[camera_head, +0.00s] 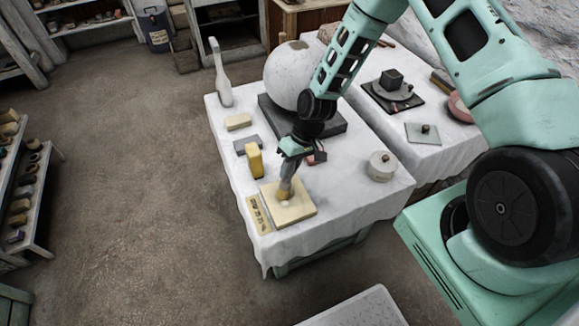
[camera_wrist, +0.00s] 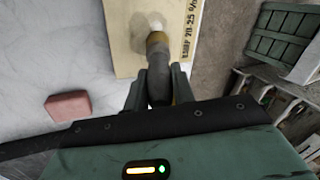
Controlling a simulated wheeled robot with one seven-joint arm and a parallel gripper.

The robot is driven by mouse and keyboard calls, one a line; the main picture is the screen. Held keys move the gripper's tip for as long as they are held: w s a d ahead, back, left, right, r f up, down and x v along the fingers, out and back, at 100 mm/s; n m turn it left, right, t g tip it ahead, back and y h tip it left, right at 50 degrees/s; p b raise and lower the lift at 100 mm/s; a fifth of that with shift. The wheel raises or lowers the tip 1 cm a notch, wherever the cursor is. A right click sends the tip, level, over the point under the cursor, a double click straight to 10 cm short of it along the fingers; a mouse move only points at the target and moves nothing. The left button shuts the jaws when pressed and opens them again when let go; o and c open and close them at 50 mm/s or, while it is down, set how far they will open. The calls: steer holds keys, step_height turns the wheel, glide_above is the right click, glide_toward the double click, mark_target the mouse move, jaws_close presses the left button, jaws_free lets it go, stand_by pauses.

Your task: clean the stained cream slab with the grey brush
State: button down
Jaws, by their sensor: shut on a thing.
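The cream slab (camera_head: 303,209) lies flat near the front left corner of the white-clothed table. A pale patch shows on it in the wrist view (camera_wrist: 148,22). My gripper (camera_head: 290,164) is above the slab, shut on the grey brush (camera_head: 287,182). The brush points down, with its tan end over the slab. In the wrist view, the brush (camera_wrist: 158,80) sits between the fingers (camera_wrist: 158,92) and its tip overlaps the pale patch. I cannot tell whether the tip touches the slab.
A lettered yellow strip (camera_head: 256,210) lies along the slab's left side. A yellow block (camera_head: 255,161) stands behind it. A large plaster sphere (camera_head: 292,77) rests on a dark base (camera_head: 268,111) at the back.

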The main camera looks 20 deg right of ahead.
steer(key=shift+s, duration=0.7)
steer(key=shift+w, duration=0.1)
steer(key=w, duration=0.3)
steer(key=shift+s, duration=0.15)
steer(key=shift+s+r, duration=0.1)
steer(key=shift+s, duration=1.35)
steer(key=shift+w, duration=0.15)
